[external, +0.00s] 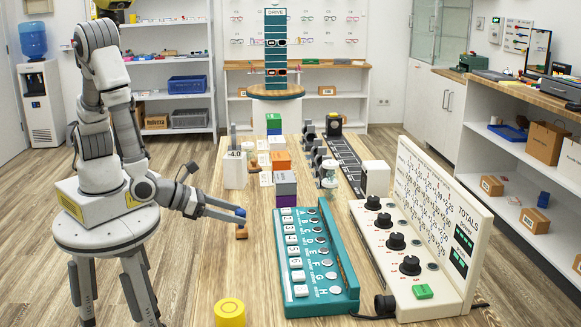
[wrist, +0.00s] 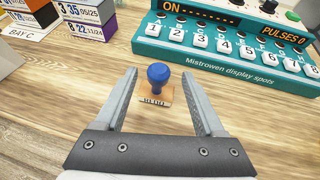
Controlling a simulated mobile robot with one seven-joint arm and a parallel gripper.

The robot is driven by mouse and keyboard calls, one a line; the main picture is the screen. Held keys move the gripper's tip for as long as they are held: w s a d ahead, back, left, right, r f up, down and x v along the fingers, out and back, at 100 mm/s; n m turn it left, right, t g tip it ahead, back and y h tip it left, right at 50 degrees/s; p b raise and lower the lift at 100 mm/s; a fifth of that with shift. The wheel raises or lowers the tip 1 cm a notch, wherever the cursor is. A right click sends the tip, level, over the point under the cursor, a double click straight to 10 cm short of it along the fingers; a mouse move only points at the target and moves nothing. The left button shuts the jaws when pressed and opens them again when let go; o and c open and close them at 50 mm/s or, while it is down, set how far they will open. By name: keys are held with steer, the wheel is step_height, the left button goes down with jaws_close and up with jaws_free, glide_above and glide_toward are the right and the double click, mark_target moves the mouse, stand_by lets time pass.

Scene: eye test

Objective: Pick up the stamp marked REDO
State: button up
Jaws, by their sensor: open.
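A stamp (wrist: 158,76) with a round blue knob and a wooden base stands upright on the wooden table. Small dark print shows on the base's near side, too small to read, so I cannot tell if it says REDO. In the external view the stamp's wooden base (external: 242,233) sits near the table's left edge, below my fingertips. My gripper (wrist: 159,75) is open, with one finger to each side of the stamp in the wrist view and gaps on both sides. In the external view my gripper (external: 240,216) reaches in from the left, at about the blue knob.
A teal keyed panel (external: 343,262) stands right of the stamp; it also shows at the wrist view's top right (wrist: 235,62). Stacked boxes (external: 286,189) stand behind. A yellow cylinder (external: 230,312) is at the front. Table around the stamp is bare.

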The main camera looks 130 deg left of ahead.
steer(key=b+x, duration=0.1)
steer(key=x, duration=0.4)
steer(key=shift+a+f, duration=0.3)
jaws_close()
